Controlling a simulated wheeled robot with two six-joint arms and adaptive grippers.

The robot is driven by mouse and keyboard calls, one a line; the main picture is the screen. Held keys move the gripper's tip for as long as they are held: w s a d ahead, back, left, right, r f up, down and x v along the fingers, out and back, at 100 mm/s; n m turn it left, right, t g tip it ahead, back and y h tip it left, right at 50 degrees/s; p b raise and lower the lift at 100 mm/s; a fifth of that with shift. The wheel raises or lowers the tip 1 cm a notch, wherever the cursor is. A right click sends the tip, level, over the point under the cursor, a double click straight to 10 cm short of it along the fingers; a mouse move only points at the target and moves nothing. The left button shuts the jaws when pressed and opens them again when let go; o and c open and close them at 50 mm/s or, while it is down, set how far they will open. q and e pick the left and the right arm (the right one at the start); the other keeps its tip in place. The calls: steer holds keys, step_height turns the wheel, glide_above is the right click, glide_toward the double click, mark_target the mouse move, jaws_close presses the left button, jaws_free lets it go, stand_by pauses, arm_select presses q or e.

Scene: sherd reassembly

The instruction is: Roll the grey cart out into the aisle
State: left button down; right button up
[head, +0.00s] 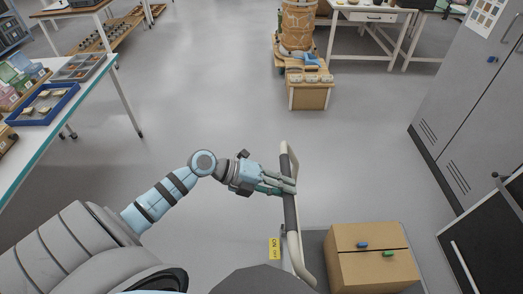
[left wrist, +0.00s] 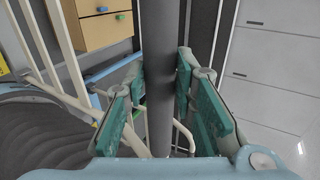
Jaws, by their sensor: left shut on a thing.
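The grey cart shows at the bottom right of the head view, with its pale handle frame and dark grip bar (head: 291,212) standing up from a grey deck (head: 314,247). In the left wrist view the dark bar (left wrist: 158,40) runs between the green-padded fingers. The cart's wheels are hidden. My right gripper is not in view.
Grey floor (head: 210,110) lies open ahead. A grey cabinet (head: 465,100) and a dark panel (head: 490,240) stand to the right. A white table (head: 108,85) with trays is on the left. A low wooden stand (head: 312,97) with a barrel-like object (head: 298,25) stands ahead.

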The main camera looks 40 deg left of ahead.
arm_select(q)
steer(key=s+a+p, duration=0.1)
steer(key=s+a, duration=0.4)
steer(key=a, duration=0.2)
steer(key=shift+s+a, duration=0.35)
steer(key=shift+s, duration=0.05)
stand_by(0.4)
steer(key=shift+d, duration=0.1)
steer(key=c, duration=2.2)
jaws_free()
steer(key=o, duration=1.2)
steer(key=shift+c, duration=0.2)
steer(key=shift+p, duration=0.3)
